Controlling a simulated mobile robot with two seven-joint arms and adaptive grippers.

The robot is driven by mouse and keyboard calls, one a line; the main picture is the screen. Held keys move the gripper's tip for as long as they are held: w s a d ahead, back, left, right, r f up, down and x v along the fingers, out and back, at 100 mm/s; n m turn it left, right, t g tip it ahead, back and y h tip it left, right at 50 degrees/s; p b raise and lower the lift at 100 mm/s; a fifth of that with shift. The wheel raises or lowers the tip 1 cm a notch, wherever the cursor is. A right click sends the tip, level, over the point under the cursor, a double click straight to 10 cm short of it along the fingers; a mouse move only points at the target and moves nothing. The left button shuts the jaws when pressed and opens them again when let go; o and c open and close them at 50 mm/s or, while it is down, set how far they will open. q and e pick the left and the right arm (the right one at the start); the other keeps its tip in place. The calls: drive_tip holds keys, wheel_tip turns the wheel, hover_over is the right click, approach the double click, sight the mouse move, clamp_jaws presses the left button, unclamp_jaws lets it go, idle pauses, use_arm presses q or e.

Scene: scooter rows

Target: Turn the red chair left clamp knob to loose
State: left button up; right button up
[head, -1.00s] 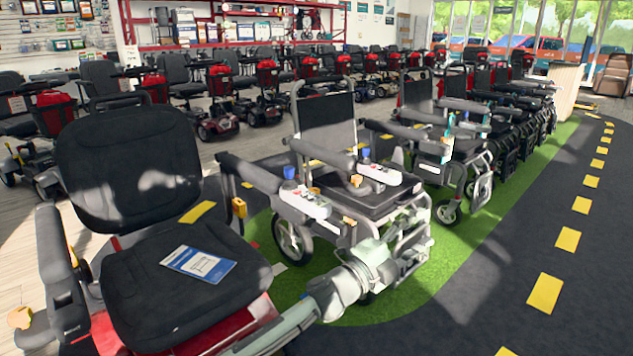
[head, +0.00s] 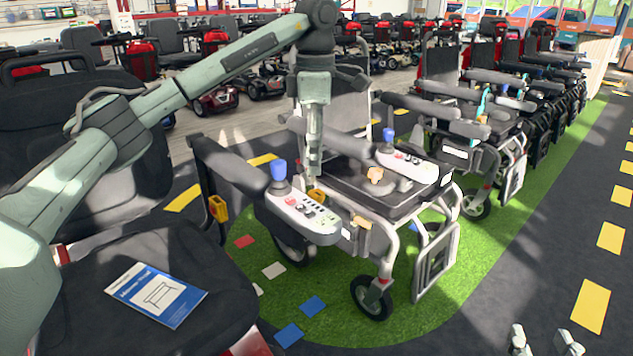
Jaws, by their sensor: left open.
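My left gripper (head: 313,172) reaches in from the left and points down, open, over the near side of the middle wheelchair (head: 385,225). Its fingertips are just above and beside a small yellow-orange part (head: 317,196) next to the joystick panel (head: 303,213); contact cannot be told. Tan knobs show below the seat edge (head: 361,222) and by the far armrest (head: 375,174). The chair with a red base (head: 250,346) is at the left, partly behind my arm. I cannot tell which part is the named knob. My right gripper (head: 545,343) is at the bottom right edge, fingers apart, apparently empty.
A blue-white leaflet (head: 157,294) lies on the left chair's seat. More wheelchairs (head: 480,140) stand behind to the right. Green turf (head: 440,300) and a dark path (head: 530,270) are clear at the front right.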

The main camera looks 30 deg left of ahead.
sight(316, 192)
use_arm(q)
wheel_tip(316, 192, down, 7)
drive_tip(key=shift+s+d+f+b, duration=0.1)
drive_tip(key=shift+s+f+b, duration=0.05)
drive_tip(key=shift+b, duration=0.25)
use_arm(e)
drive_tip(key=r, duration=0.1)
drive_tip(key=a+r+t+y, duration=0.1)
drive_tip(key=r, duration=0.1)
drive_tip(key=r+t, duration=0.1)
drive_tip(key=shift+s+a+r+y, duration=0.3)
drive_tip(key=shift+s+a+y, duration=0.05)
drive_tip(key=shift+a+y, duration=0.05)
